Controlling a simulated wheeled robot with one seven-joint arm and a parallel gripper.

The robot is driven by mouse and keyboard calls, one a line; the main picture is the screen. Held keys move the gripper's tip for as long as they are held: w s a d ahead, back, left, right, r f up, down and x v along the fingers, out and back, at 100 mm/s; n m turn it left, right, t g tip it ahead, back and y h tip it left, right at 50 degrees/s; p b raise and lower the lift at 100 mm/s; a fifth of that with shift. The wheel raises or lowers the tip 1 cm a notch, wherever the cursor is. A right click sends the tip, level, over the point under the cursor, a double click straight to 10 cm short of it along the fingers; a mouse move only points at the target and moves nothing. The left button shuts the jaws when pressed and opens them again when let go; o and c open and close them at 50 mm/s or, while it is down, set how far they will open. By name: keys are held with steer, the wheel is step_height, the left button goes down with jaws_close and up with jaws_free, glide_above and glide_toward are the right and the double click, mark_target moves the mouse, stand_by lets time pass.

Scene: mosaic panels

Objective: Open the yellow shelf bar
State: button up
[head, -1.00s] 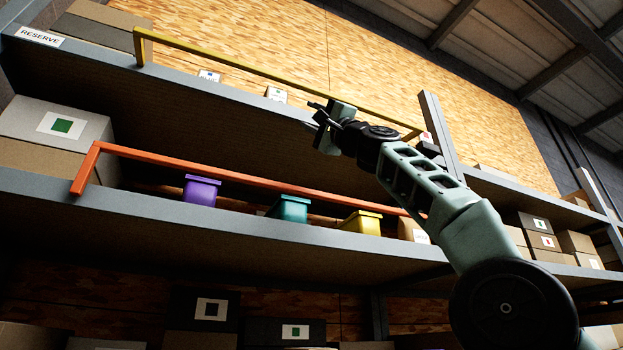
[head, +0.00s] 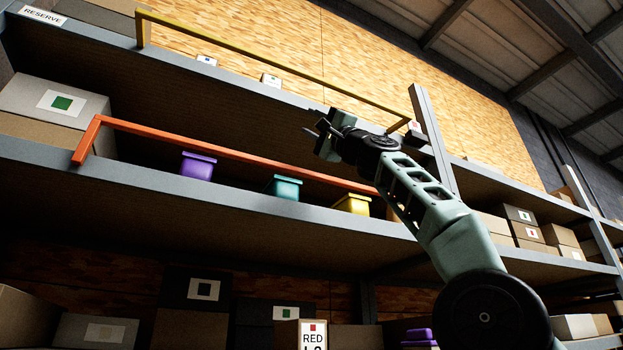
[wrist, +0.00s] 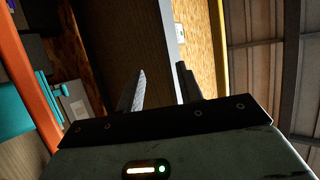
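The yellow shelf bar (head: 270,64) runs along the front of the upper shelf, raised above its edge, with a short end piece at each end. It also shows in the wrist view (wrist: 219,45), at the right, outside the fingers. My gripper (head: 318,122) is in front of the upper shelf edge, below the bar in the head view and apart from it. In the wrist view my gripper (wrist: 160,72) has its two fingers spread with nothing between them.
An orange bar (head: 230,154) crosses the shelf below, with purple (head: 197,167), teal (head: 284,187) and yellow (head: 354,204) bins behind it. A grey upright (head: 433,140) stands just right of my gripper. Boxes sit on the shelves. The space before the upper shelf looks clear.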

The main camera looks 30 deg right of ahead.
step_height(320, 180, down, 7)
steer(key=w+d+b, duration=0.1)
steer(key=d+b, duration=0.2)
steer(key=b, duration=0.2)
steer(key=shift+w+b, duration=0.15)
steer(key=shift+b, duration=0.15)
stand_by(0.5)
steer(key=b+v, duration=1.6)
steer(key=v, duration=0.1)
steer(key=shift+s, duration=0.25)
